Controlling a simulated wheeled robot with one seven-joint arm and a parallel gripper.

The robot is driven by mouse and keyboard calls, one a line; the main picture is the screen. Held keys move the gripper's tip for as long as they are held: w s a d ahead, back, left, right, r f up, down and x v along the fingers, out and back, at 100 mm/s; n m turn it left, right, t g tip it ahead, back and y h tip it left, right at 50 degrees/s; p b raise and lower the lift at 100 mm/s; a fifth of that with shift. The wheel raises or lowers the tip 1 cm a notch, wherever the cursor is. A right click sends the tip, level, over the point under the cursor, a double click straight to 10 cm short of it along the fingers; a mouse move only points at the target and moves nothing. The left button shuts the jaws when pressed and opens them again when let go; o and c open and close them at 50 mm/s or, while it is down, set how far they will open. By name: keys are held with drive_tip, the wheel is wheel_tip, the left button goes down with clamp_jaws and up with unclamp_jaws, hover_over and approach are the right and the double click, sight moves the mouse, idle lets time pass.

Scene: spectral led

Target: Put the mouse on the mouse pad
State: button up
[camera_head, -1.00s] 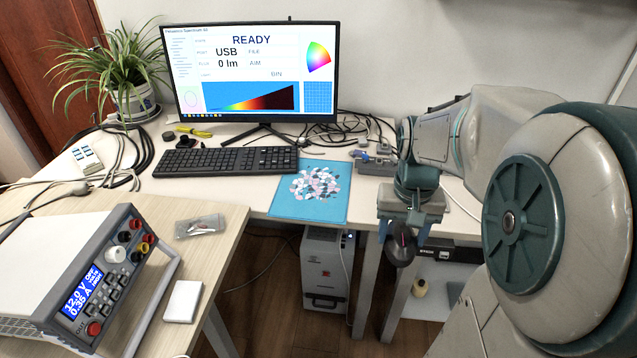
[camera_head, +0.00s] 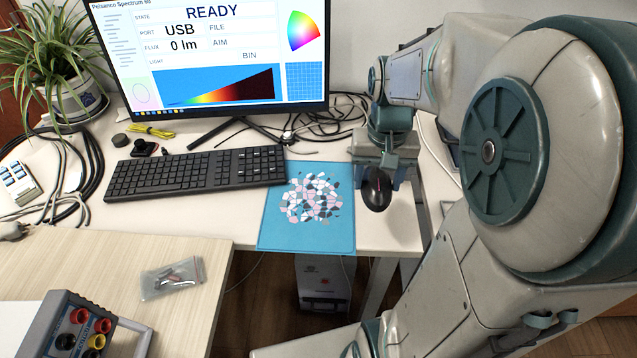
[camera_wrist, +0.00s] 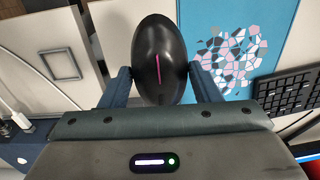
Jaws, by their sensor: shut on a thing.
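The black mouse (camera_head: 377,190) with a pink stripe is held in my gripper (camera_head: 378,170), to the right of the mouse pad. In the wrist view the mouse (camera_wrist: 160,60) sits between both fingers of my gripper (camera_wrist: 160,82), which are shut on its sides. The blue mouse pad (camera_head: 275,228) with a pale mosaic print lies at the front edge of the white desk. In the wrist view the pad (camera_wrist: 262,22) is just right of the mouse. The mouse appears above the desk's front edge; its exact height I cannot tell.
A black keyboard (camera_head: 195,172) lies left of the pad, with a monitor (camera_head: 215,60) behind. Cables (camera_head: 300,128) lie at the back. A wooden table (camera_head: 90,265) at front left holds a small clear bag (camera_head: 171,278) and a power supply (camera_head: 75,325).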

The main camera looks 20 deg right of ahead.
drive_tip(key=b, duration=0.1)
hover_over(324, 212)
wheel_tip(324, 212, down, 6)
drive_tip(key=shift+f, duration=0.15)
drive_tip(key=shift+f+b, duration=0.4)
drive_tip(key=shift+f, duration=1.55)
drive_tip(key=shift+f, duration=0.15)
drive_tip(key=o, duration=1)
wheel_tip(324, 212, up, 12)
drive_tip(key=p, duration=0.2)
drive_tip(key=s+n, duration=0.1)
drive_tip(key=s, duration=0.3)
drive_tip(key=s+n+t, duration=0.1)
drive_tip(key=s, duration=0.3)
drive_tip(key=s+n+t, duration=0.1)
drive_tip(key=s, duration=0.3)
drive_tip(key=shift+d+f+n, duration=0.3)
drive_tip(key=shift+f, duration=0.05)
